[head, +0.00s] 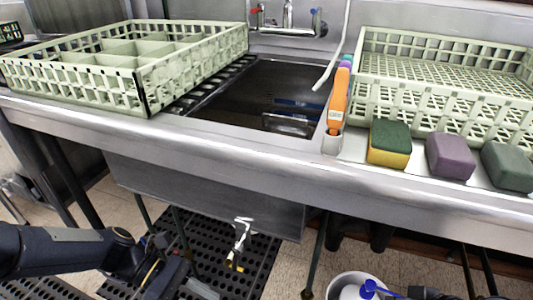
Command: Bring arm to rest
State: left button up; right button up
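My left arm comes in low from the left, below the counter's front edge. My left gripper (172,278) hangs low over the dark floor mat, apart from the counter and everything on it. It is dark against the dark mat, so its fingers cannot be made out. I cannot make out my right gripper. Small dark parts show at the bottom edge on the right, and I cannot tell what they are.
A green divided rack (147,77) stands left of the sink (260,95). Another green rack (440,85) stands right. An orange bottle (338,97), a green-yellow sponge (389,144), a purple block (450,156) and a dark green block (508,166) line the counter (240,155). A white bucket (336,284) stands below.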

pick_arm(q)
jog(key=s+a+r+m+t+y, duration=0.55)
jog(key=a+m+t+y, duration=0.3)
jog(key=m, duration=0.75)
notch_tip(320, 180, up, 34)
jog(key=p, duration=3.3)
jog(key=shift+w+d+r+m+t, duration=0.2)
jog(key=shift+d+m+t, duration=0.1)
jog(key=shift+m+t, duration=0.1)
jog(key=shift+f, duration=0.1)
